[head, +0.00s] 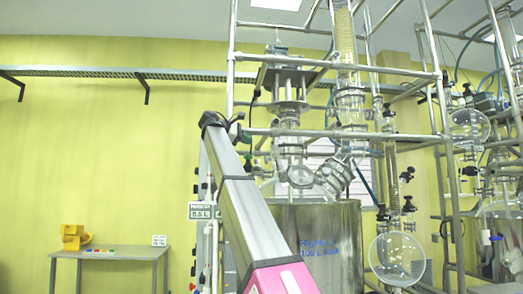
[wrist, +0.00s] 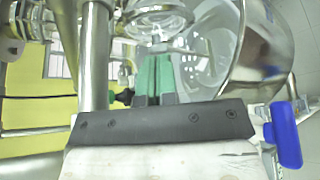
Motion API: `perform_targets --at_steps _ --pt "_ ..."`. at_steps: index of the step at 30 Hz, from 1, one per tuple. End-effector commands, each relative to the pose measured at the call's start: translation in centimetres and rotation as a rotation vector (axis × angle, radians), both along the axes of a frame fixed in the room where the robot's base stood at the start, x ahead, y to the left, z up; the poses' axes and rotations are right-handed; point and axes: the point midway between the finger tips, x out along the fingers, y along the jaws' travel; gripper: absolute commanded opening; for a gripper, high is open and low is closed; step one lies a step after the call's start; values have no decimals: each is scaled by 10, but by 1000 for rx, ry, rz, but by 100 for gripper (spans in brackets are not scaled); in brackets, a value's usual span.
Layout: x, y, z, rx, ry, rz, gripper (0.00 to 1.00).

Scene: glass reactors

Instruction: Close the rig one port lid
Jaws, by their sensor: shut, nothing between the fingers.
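My gripper (wrist: 154,62) shows in the wrist view as two green fingers pressed together, shut and empty. Just beyond the fingertips is a round clear glass piece with a rim (wrist: 157,17), which may be the port lid; I cannot tell whether it is open or closed. In the head view, rig one has a steel-jacketed vessel (head: 318,232) with glass ports (head: 301,176) and glass fittings above it. The gripper itself is not clear in the head view, where my arm rises in front of the rig.
A metal post (wrist: 95,60) stands close to the left of the fingers, and a curved steel wall (wrist: 275,55) is at right. A blue handle (wrist: 285,135) is near the lower right. In the head view, frame bars (head: 340,133) cross the rig; a table (head: 110,254) stands left.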

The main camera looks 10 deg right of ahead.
Motion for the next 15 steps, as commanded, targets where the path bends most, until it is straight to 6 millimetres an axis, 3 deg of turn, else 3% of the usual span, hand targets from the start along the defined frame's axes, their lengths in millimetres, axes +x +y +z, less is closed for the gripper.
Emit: perform_targets --at_steps 5,15 --pt "4 -13 -3 -1 1 -2 0" --pt "24 -63 -20 0 2 -2 0"
